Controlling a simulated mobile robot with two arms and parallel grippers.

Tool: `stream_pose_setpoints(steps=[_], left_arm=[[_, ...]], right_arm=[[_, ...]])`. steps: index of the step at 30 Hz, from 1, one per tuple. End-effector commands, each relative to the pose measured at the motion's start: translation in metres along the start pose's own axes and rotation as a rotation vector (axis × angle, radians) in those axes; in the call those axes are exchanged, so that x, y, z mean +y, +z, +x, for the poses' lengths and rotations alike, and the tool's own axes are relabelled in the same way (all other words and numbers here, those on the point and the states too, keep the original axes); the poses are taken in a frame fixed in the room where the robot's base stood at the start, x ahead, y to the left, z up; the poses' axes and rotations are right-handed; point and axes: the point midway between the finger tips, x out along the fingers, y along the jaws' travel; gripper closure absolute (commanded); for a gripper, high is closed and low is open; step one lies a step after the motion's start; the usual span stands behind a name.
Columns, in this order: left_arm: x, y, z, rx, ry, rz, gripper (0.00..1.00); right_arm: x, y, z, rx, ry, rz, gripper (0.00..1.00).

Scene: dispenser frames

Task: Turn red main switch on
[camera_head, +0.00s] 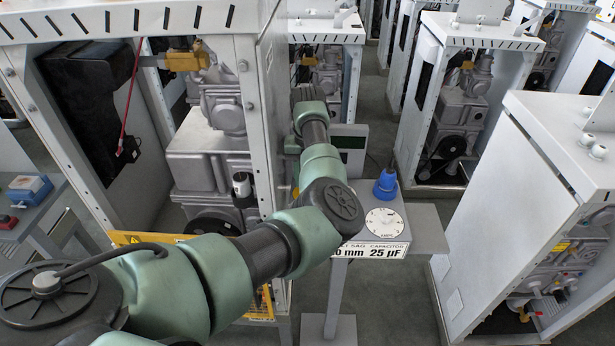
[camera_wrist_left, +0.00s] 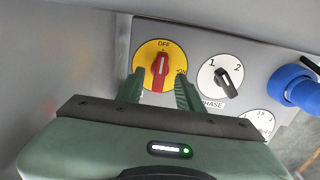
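The red main switch (camera_wrist_left: 159,72) sits on a round yellow plate (camera_wrist_left: 150,56) in the left wrist view. OFF is printed at the plate's top and a partly covered ON at its right. The red handle stands nearly upright, in line with OFF. My left gripper (camera_wrist_left: 160,77) is open, with one green finger on each side of the switch's lower part. I cannot tell whether the fingers touch the handle. In the head view my left arm reaches in from the left and hides the switch. My right gripper is not in view.
A black PHASE knob (camera_wrist_left: 228,83), a white dial (camera_wrist_left: 258,122) and a blue plug (camera_wrist_left: 298,86) are right of the switch. The dial (camera_head: 384,219) and plug (camera_head: 386,184) also show in the head view. A dispenser frame (camera_head: 262,110) stands close to my arm; others stand right.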

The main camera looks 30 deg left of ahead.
Motion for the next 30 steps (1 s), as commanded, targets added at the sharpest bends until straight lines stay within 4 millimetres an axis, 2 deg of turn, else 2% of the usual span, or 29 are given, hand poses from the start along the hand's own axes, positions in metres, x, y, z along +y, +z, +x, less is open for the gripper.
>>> stream_pose_setpoints(steps=[6,13,14,17,18,30], left_arm=[[0.001,0.000,0.015,-0.001,0.000,-0.002,0.64],[0.001,0.000,0.017,-0.001,0.000,-0.002,0.64],[0.001,0.000,0.017,-0.001,0.000,-0.002,0.69],[0.001,0.000,0.016,-0.001,0.000,-0.001,0.97],[0.000,0.000,0.016,-0.001,0.000,-0.001,1.00],[0.000,0.001,0.017,-0.003,0.000,0.045,1.00]], right_arm=[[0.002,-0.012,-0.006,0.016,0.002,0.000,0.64],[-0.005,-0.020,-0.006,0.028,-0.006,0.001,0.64],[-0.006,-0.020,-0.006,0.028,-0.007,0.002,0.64],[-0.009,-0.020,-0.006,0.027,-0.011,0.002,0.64],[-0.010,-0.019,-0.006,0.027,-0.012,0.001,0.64],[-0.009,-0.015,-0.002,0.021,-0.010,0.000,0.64]])
